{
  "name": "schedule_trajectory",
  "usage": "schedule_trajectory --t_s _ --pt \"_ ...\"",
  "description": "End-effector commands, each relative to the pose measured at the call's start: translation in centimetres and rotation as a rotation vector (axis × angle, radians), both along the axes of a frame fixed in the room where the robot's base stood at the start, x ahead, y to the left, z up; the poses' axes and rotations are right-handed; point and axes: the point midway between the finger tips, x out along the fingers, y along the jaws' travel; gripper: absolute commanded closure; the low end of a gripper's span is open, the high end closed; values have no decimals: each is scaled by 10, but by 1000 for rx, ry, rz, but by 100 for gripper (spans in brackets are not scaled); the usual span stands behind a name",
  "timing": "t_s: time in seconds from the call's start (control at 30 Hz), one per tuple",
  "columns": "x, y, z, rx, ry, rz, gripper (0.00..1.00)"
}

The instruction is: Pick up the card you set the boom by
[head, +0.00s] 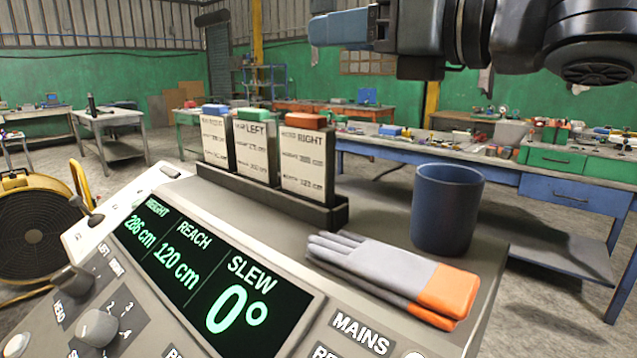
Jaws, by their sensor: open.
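Three cards stand upright in a dark rack (272,194) on the console. The left card (215,142) has a blue tab; its heading is hard to read. The middle card (256,150) has a green tab and a heading ending in LEFT. The right card (304,163) has an orange-red tab and a heading ending in RIGHT. Their smaller figures are too blurred to read surely. The console display (195,270) reads height 286 cm, reach 120 cm, slew 0°. My gripper (338,28), blue-tipped, is open and empty at the top, above and right of the cards.
A dark blue cup (446,208) and grey-orange gloves (395,275) lie right of the rack on the console. Knobs and levers (97,327) are at lower left. A yellow fan (35,230) stands left. Workbenches (560,190) are behind. The space above the cards is clear.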

Motion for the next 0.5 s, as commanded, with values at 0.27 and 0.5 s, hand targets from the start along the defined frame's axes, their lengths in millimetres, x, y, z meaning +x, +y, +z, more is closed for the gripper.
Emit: schedule_trajectory --t_s 0.27,0.5 --pt "0 0 -27 2 4 0 48" --pt "0 0 -64 4 5 1 48"
